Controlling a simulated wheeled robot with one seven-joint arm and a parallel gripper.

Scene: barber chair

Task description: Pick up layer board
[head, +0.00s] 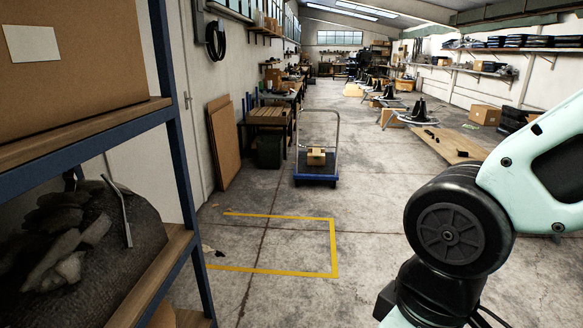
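No board is marked as the layer board, and I cannot tell which one it is. A flat light-brown board (450,145) lies on the floor at the right, with small dark items on it. Tall brown panels (222,143) lean upright against the left wall beside a wooden workbench. My arm fills the lower right of the head view, apart from these boards. My gripper is out of view.
A blue shelf rack (180,150) stands close at the left, holding a large brown box (70,65) and a dark sack (85,245). A trolley (316,180) carries a small box. The yellow-marked floor (290,245) ahead is mostly clear.

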